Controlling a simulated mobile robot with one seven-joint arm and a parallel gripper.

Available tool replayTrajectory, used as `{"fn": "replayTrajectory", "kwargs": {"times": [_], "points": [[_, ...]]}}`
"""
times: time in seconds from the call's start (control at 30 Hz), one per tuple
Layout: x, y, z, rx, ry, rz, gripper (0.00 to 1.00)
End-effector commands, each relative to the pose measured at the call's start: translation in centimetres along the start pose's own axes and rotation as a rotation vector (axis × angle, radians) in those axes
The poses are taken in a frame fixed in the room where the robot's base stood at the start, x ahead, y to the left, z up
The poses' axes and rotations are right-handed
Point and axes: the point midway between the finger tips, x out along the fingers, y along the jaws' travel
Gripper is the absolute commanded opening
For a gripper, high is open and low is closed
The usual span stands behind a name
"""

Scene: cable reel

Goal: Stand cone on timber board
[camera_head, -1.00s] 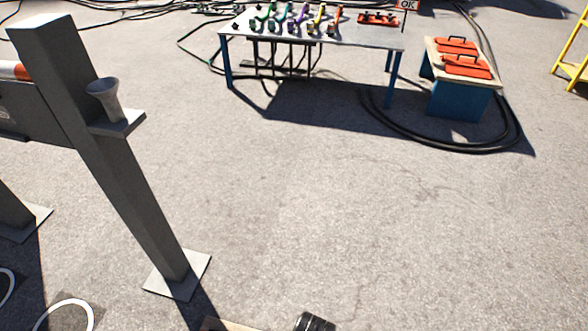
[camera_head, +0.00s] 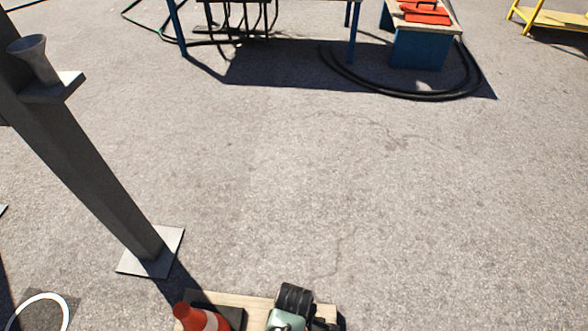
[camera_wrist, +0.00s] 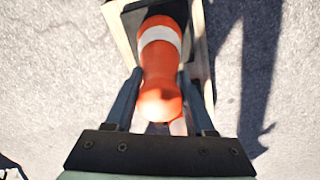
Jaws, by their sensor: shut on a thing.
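The orange cone (camera_head: 210,321) with a white band and a dark square base is at the bottom of the head view, over the pale timber board (camera_head: 257,304). In the wrist view the cone (camera_wrist: 160,68) lies between the two fingers of my gripper (camera_wrist: 159,76), which is shut on its upper body. The dark base overlaps the board (camera_wrist: 197,30), whose pale edges show on both sides of it. I cannot tell whether the base touches the board. The fingertips are hidden in the head view.
A grey post (camera_head: 95,185) with a small shelf and a grey funnel (camera_head: 36,58) stands at left. A white ring (camera_head: 38,298) lies at lower left. A blue-legged table (camera_head: 178,25), a blue box (camera_head: 416,52) and black cable (camera_head: 400,94) are farther back. The middle ground is clear.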

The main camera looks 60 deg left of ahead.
Motion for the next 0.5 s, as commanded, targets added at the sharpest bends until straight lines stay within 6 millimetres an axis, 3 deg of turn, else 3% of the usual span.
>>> {"fn": "replayTrajectory", "kwargs": {"times": [0.2, 0.23, 0.37, 0.5], "points": [[0.11, 0.13, 0.00, 0.001, 0.001, 0.002, 0.00], [0.12, 0.02, 0.02, 0.001, 0.000, 0.000, 0.60], [0.10, 0.00, 0.03, 0.000, 0.000, 0.000, 0.83], [0.11, -0.01, 0.03, 0.000, 0.000, 0.000, 0.86]]}}
